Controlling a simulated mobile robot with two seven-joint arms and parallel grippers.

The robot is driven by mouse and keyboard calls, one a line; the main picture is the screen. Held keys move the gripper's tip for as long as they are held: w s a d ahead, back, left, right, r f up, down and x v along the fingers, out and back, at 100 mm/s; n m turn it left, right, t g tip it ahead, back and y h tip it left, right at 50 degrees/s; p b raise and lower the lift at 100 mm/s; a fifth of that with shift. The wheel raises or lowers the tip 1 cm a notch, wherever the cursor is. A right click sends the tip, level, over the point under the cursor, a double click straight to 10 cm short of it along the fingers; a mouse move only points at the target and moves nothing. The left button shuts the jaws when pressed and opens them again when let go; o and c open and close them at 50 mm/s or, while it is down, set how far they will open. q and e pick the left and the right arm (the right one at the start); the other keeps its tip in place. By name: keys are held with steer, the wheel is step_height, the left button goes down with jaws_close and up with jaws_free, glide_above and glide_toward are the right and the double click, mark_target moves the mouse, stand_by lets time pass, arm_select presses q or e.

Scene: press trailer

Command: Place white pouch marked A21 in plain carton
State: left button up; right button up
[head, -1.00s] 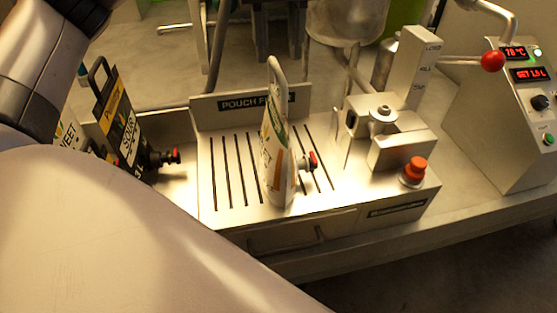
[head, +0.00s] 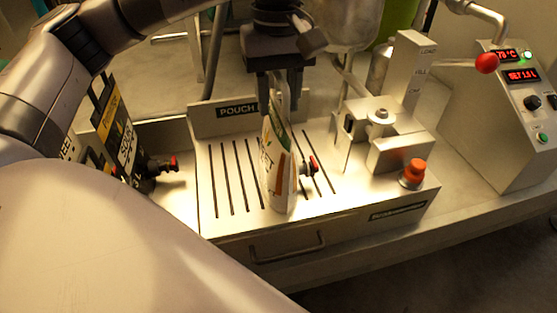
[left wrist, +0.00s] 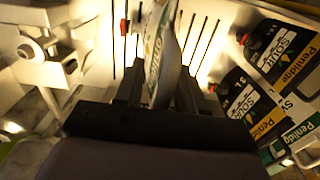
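A white pouch (head: 279,170) with a green and orange print and a red-capped spout stands upright on the slotted filling station; I cannot read an A21 mark on it. It also shows edge-on in the left wrist view (left wrist: 163,55). My left gripper (head: 279,105) points down over the pouch. Its fingers (left wrist: 158,92) are open, one on each side of the pouch's top, with a gap visible beside it. The plain carton is not in view. My right gripper is not in view.
Black "SOUR" pouches (head: 126,145) and a white pouch stand at the left. The slotted station (head: 232,180) has a metal capping unit (head: 385,135) with an orange button (head: 413,172) to the right. A control box (head: 510,130) with a red-knobbed lever (head: 487,63) is farther right.

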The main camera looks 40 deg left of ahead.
arm_select(q)
jaws_close()
stand_by(1.4)
steer(key=shift+w+r, duration=0.15)
steer(key=shift+r, duration=0.05)
